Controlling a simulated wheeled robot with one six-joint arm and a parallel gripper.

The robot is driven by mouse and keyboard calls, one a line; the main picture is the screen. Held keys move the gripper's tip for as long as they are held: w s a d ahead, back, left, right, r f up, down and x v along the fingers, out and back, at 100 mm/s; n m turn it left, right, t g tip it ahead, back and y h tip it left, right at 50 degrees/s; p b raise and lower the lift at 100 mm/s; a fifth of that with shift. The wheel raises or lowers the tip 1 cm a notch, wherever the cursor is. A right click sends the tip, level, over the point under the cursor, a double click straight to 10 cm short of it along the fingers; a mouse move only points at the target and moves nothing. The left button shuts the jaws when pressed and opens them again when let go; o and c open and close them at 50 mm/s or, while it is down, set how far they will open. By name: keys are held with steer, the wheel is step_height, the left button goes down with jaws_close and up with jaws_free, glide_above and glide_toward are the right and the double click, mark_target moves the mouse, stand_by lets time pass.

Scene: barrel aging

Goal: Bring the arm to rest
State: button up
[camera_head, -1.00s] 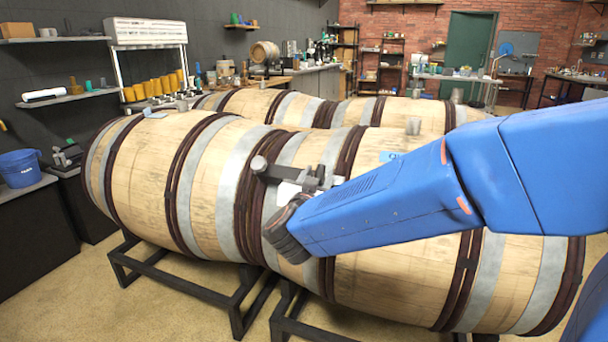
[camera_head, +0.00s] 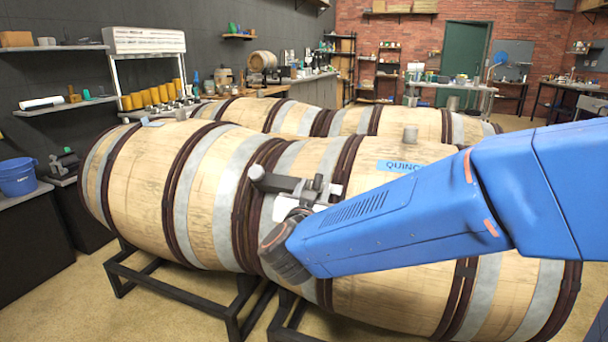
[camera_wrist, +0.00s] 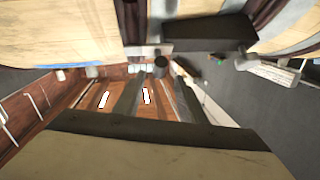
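My blue arm reaches in from the right in the head view, in front of the nearest barrels. In the wrist view, dark parts of my gripper (camera_wrist: 157,95) show in the middle.
A large wooden barrel (camera_head: 210,195) lies on a black metal rack (camera_head: 180,285) close to my arm. A barrel beside it bears a blue label (camera_head: 398,166), partly hidden by my arm. More barrels lie behind. A blue bucket (camera_head: 17,177) stands at the left. Floor shows at front left.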

steer(key=s+d+f+n+g+y, duration=0.1)
steer(key=s+d+f+g, duration=0.3)
steer(key=s+d, duration=0.5)
steer(key=s+d+f+n+g+y, duration=0.1)
steer(key=s+d+f+g, duration=0.3)
steer(key=s+d, duration=0.5)
steer(key=s+d+f+n+g+y, duration=0.1)
steer(key=s+d+f+g, duration=0.4)
steer(key=s+d, duration=0.4)
steer(key=s+f, duration=0.1)
steer(key=s, duration=0.3)
steer(key=shift+d+f+n, duration=0.2)
steer(key=shift+d+n, duration=0.1)
steer(key=shift+n, duration=0.1)
